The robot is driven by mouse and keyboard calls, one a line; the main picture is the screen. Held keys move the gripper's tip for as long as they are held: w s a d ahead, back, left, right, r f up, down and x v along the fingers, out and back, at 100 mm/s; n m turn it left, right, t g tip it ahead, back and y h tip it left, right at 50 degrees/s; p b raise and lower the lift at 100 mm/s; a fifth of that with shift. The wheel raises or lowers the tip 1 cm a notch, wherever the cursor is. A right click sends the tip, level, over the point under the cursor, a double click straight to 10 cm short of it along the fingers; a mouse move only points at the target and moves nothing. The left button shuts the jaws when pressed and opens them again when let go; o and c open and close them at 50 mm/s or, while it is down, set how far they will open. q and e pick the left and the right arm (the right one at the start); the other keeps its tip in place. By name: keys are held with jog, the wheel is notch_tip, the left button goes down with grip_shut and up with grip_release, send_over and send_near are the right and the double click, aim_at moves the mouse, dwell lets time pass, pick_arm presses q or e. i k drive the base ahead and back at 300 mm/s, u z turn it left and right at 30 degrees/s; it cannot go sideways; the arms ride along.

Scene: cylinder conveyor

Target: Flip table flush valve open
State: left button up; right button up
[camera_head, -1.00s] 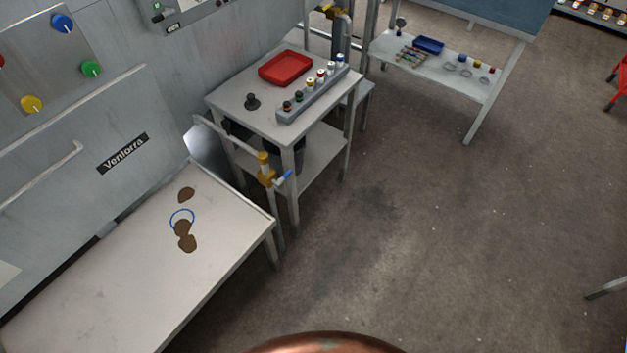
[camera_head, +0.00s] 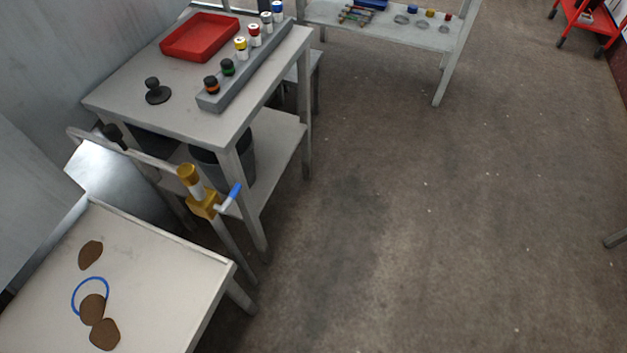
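A brass valve (camera_head: 203,201) with a blue-tipped lever (camera_head: 230,196) sits on a grey pipe at the front corner of the small table (camera_head: 180,108). The lever points up and to the right, away from the valve body. The pipe runs back left along the table's side, and a leg goes down to the floor. Neither of my grippers is in view.
The small table holds a red tray (camera_head: 200,38), a black knob (camera_head: 157,91) and a grey rack (camera_head: 245,82) of several capped bottles. A dark bin (camera_head: 238,155) stands on its lower shelf. A pale bench (camera_head: 150,261) with brown pieces and a blue ring is at lower left.

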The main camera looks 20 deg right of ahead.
aim_at(223, 209)
jog(key=k, duration=0.65)
jog(key=z, duration=0.85)
jog(key=i, duration=1.05)
jog(key=u, duration=0.1)
